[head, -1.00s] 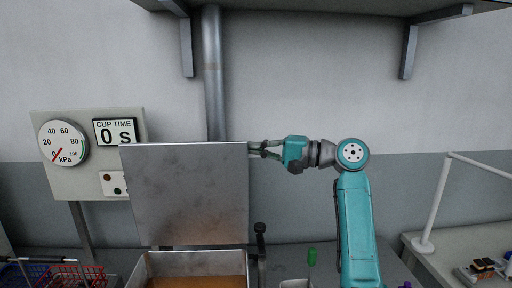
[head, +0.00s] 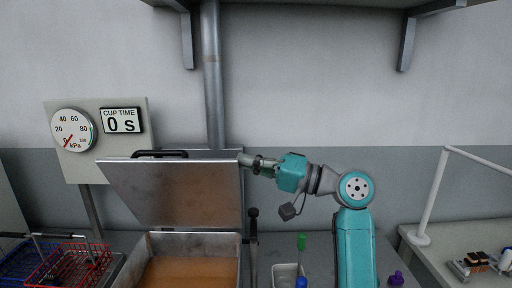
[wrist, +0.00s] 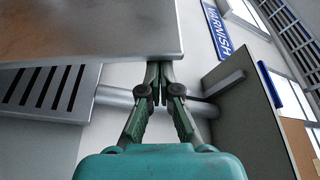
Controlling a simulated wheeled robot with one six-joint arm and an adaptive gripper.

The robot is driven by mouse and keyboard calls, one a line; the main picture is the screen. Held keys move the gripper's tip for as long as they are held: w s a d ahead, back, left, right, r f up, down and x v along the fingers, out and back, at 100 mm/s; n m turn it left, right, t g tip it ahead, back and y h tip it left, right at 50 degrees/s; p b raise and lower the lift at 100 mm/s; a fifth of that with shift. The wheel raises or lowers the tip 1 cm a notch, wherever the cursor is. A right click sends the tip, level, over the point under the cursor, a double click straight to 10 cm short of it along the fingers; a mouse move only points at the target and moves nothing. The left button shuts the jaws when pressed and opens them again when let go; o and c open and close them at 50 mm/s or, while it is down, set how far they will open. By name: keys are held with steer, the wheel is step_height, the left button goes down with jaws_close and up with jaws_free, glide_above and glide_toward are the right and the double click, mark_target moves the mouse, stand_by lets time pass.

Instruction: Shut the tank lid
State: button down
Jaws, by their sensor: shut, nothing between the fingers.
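The tank (head: 190,243) is an open metal box with orange-brown liquid in it, low in the head view. Its grey metal lid (head: 175,190) is hinged at the back and stands partly open, tilted forward over the tank, with a black handle (head: 160,153) on its upper edge. My gripper (head: 246,160) is at the lid's upper right corner. In the wrist view my gripper's fingers (wrist: 160,68) are shut and empty, at the edge of the lid (wrist: 100,28); whether they touch it is hard to tell.
A panel with a gauge (head: 73,130) and a cup timer (head: 121,121) stands behind left. Red (head: 75,264) and blue (head: 25,262) wire baskets sit left of the tank. A black-knobbed lever (head: 253,235) and a small pale container (head: 288,272) are to its right.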

steer(key=s+f+n+g+y, duration=0.2)
steer(key=s+f+n, duration=0.6)
steer(key=s+f, duration=0.7)
steer(key=shift+a+n, duration=0.2)
steer(key=shift+n, duration=0.2)
steer(key=shift+s, duration=0.1)
step_height(320, 180, up, 10)
